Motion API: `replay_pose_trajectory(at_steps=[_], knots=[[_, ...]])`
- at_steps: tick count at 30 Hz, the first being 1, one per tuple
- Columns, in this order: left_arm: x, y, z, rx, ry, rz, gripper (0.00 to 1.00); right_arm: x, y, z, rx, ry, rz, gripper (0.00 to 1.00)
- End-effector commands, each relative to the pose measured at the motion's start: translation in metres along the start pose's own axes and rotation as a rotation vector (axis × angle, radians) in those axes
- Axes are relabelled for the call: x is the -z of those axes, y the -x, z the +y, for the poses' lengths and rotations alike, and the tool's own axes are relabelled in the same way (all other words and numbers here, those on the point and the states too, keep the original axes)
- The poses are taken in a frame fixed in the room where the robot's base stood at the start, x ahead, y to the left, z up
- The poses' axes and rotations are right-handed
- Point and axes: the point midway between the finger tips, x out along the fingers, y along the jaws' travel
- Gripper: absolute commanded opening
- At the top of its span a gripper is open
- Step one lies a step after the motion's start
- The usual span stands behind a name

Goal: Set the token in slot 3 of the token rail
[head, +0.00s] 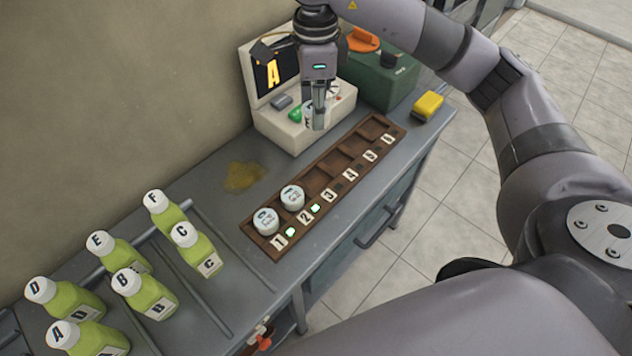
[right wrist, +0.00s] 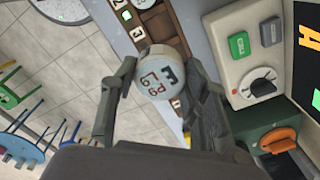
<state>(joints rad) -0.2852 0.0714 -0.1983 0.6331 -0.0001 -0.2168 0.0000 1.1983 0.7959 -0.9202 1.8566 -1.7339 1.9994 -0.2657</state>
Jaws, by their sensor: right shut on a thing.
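My right gripper (head: 315,122) is shut on a white round token (right wrist: 158,72) with a dark letter and red writing on its face. It holds the token above the table, in front of the machine with the "A" screen. In the head view the fingers hide most of the token. The brown token rail (head: 399,127) lies on the table with slots numbered 1 to 6. White tokens sit in slot 1 (head: 266,221) and slot 2 (head: 292,197), with green lights lit beside them. Slot 3 (head: 319,181) is empty, as are the slots beyond it. My left gripper is not in view.
A cream machine (head: 280,125) with a screen and buttons stands behind the rail. A green box (head: 385,80) with an orange knob and a yellow block (head: 428,105) are at the far end. Several green-juice bottles (head: 195,250) stand at left. A brown spill (head: 244,176) marks the table.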

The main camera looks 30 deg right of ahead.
Motion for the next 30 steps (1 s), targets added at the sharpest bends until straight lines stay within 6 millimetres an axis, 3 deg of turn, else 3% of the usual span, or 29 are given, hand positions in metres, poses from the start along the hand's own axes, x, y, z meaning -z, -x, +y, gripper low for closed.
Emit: replay_pose_trajectory(at_steps=[5, 13, 21, 30], knots=[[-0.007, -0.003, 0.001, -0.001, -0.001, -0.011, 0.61, 0.001, -0.007, -0.003, -0.009, -0.084, -0.001, 0.16], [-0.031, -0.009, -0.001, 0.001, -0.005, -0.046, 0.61, 0.0, -0.073, -0.001, -0.014, -0.088, -0.001, 0.16], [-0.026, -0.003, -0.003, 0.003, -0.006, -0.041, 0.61, 0.001, -0.135, -0.002, -0.009, -0.089, 0.001, 0.16], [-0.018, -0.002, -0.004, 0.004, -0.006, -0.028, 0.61, 0.001, -0.163, -0.002, -0.007, -0.087, -0.001, 0.16]])
